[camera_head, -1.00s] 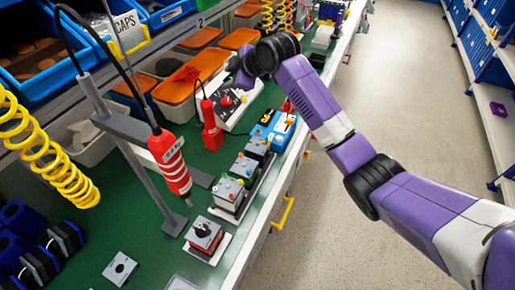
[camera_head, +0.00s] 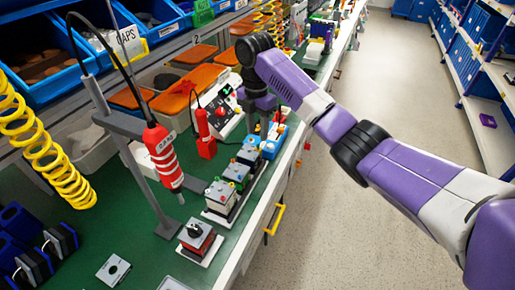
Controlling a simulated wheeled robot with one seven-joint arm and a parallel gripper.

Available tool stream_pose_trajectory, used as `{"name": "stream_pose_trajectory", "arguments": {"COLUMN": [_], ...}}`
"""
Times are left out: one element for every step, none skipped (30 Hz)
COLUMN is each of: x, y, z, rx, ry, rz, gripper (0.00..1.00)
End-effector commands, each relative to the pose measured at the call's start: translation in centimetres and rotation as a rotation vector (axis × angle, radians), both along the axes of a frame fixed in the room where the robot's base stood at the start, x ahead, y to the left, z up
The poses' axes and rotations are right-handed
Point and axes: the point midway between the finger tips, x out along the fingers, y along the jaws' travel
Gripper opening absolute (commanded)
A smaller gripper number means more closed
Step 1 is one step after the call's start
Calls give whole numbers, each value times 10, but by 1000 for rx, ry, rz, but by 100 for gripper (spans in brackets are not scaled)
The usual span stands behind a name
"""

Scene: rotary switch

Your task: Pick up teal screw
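My gripper (camera_head: 268,128) points down over the row of switch boxes, with its dark fingers just above or in front of a blue box (camera_head: 272,147). I cannot tell whether the fingers are apart or closed, and no held thing shows between them. I cannot make out a teal screw; it may be too small or hidden by my gripper. A grey and red rotary switch (camera_head: 197,238) with a black knob sits on a white plate at the near end of the row.
Several grey boxes with coloured buttons (camera_head: 220,196) stand along the green bench's right edge. A red screwdriver (camera_head: 165,160) hangs from a grey stand, and a smaller red tool (camera_head: 204,135) hangs behind. Orange-lidded bins (camera_head: 173,97) stand at the back.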

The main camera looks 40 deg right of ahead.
Motion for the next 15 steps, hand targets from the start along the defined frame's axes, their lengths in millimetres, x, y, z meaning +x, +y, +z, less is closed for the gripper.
{"name": "stream_pose_trajectory", "arguments": {"x": [-1, -1, -1, -2, -2, -2, -2, -2, -2, -2, -2, -2, -2, -2, -2], "y": [0, 0, 0, 1, 1, 1, 1, 1, 1, 1, 1, 1, 1, 1, 1], "z": [-4, -7, -13, -18, -22, -28, -33, -37, -41, -44, -46, -48, -49, -50, -50], "rx": [1, 1, 1, 1, 1, 0, 0, 0, 0, 0, 0, -1, -1, -1, -1], "ry": [2, 2, 2, 3, 3, 2, 2, 1, 1, 1, 1, 0, -1, -1, -2], "rz": [-1, -1, -1, -2, -2, -2, -2, -1, -1, -1, -1, -2, -2, -2, -2], "gripper": [37, 37, 37, 37, 37, 37, 37, 37, 37, 37, 37, 37, 37, 37, 37]}}
